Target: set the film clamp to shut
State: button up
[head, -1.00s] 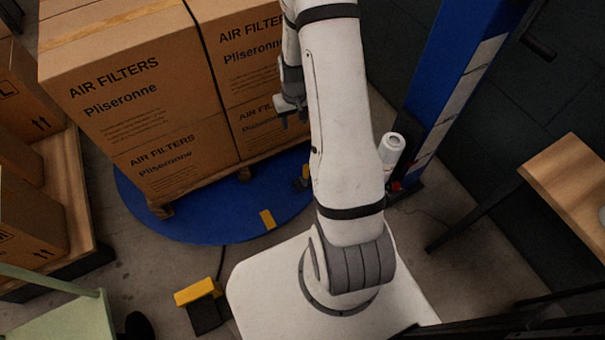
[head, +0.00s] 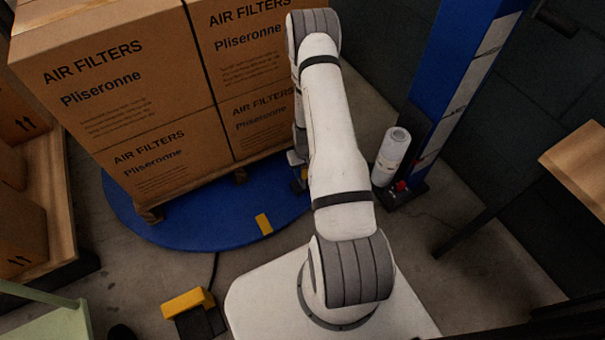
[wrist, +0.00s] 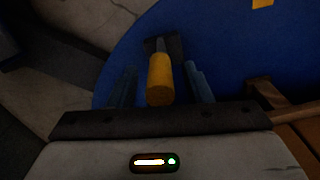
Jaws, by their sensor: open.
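The film clamp shows in the wrist view as a yellow handle (wrist: 159,82) on a dark base (wrist: 174,46), at the blue turntable (wrist: 225,65). My gripper (wrist: 161,69) is open, with one finger on each side of the yellow handle. I cannot tell whether the fingers touch it. In the head view a small yellow part of the clamp (head: 304,172) shows at the turntable's right edge, beside my forearm. My arm hides most of the gripper there. Whether the clamp is open or shut is not clear.
Strapped air filter boxes (head: 130,80) stand on a pallet on the turntable. A blue column (head: 455,70) with a white film roll (head: 392,155) is to the right of my arm. A yellow pedal (head: 188,302) lies on the floor. A wooden table (head: 585,165) is at right.

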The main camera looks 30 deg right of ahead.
jog(key=shift+f, duration=0.55)
jog(key=shift+c, duration=0.3)
grip_shut()
